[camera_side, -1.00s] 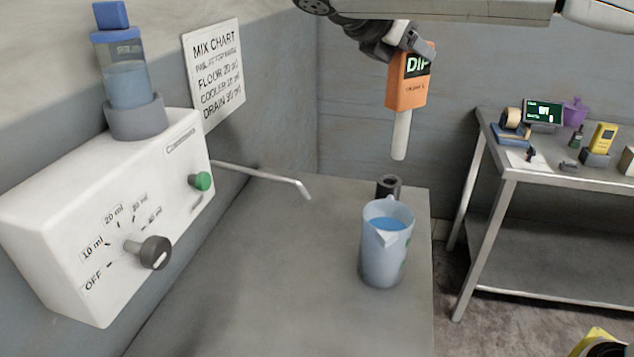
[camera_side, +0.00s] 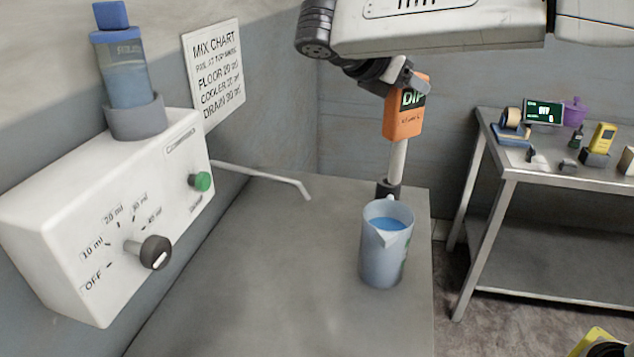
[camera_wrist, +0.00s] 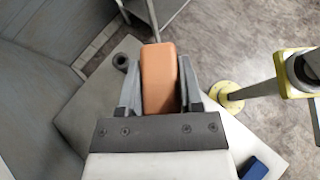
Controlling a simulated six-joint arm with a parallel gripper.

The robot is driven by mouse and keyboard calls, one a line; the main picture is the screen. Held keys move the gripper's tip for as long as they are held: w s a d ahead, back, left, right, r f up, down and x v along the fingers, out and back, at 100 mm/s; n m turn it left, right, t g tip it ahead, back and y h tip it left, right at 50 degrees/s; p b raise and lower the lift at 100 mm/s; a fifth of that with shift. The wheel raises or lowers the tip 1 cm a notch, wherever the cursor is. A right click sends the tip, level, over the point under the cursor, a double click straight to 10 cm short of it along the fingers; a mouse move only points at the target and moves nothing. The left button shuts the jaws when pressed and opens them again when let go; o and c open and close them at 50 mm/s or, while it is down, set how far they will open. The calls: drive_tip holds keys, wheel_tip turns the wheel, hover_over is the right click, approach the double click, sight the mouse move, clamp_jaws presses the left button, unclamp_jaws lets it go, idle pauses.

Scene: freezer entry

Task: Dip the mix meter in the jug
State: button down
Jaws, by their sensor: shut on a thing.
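The mix meter (camera_side: 404,118) is an orange block with a dark "DIP" display and a pale probe below it. My gripper (camera_side: 408,84) is shut on its upper part and holds it upright. The meter's orange back also shows between the fingers in the wrist view (camera_wrist: 159,78). The jug (camera_side: 384,255) is translucent, holds blue liquid and stands on the grey counter. The probe's lower end overlaps the dark round holder (camera_side: 387,188) behind the jug in the side view. In the wrist view the holder (camera_wrist: 120,62) looks empty, left of the meter. The jug is not visible there.
A white dispenser (camera_side: 110,215) with a dial, green button and blue-capped bottle is at left. Its thin spout (camera_side: 265,177) reaches over the counter (camera_side: 270,270). A steel table (camera_side: 550,178) with several items stands at right. The counter's middle is clear.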

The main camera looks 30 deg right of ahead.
sight(404, 111)
drive_tip(key=shift+f, duration=7.7)
wheel_tip(404, 111, up, 10)
drive_tip(key=shift+r, duration=0.25)
drive_tip(key=shift+r, duration=5)
drive_tip(key=shift+a, duration=0.1)
